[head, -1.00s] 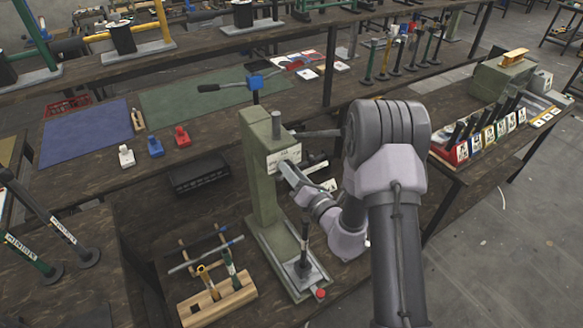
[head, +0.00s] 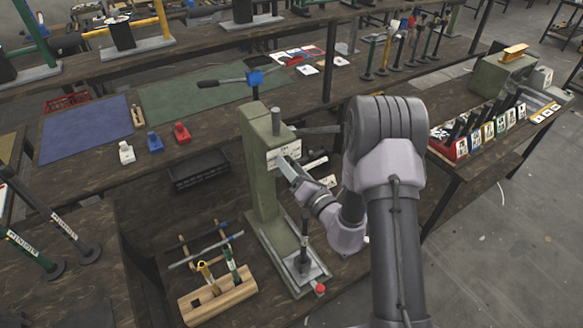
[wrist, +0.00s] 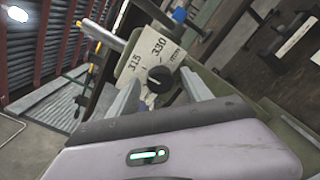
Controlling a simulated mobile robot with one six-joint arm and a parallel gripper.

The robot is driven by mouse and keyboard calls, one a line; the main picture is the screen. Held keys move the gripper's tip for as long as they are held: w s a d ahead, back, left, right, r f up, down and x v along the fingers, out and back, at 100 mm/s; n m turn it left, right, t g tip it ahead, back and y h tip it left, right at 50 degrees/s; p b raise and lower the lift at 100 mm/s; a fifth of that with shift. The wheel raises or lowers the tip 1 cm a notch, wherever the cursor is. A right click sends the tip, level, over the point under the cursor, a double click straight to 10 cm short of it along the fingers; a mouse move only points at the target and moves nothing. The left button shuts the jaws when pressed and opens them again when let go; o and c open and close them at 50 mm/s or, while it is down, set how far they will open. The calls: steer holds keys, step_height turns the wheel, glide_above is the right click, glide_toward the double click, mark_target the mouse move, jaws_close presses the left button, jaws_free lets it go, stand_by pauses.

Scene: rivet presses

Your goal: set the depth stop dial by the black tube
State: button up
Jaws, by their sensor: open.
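The depth stop dial is a small round black knob (wrist: 160,78) on a pale plate (wrist: 150,57) marked 315 and 330 (mm), in the wrist view. My gripper (wrist: 160,88) is open, with one finger on each side of the knob; I cannot tell whether they touch it. In the head view the plate (head: 282,153) is on the front of a green press (head: 263,185), and my gripper (head: 288,168) is at it, hiding the knob. A black upright tube (head: 304,246) stands on the press base below my gripper.
A wooden block with tools (head: 222,298) stands left of the press base. A black tray (head: 200,168) lies on the bench behind it. A red knob (head: 320,288) sits at the base's front corner.

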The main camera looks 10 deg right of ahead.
steer(key=shift+s, duration=0.1)
steer(key=p+v, duration=0.1)
steer(key=v, duration=1.6)
steer(key=shift+p, duration=0.4)
steer(key=shift+s, duration=0.1)
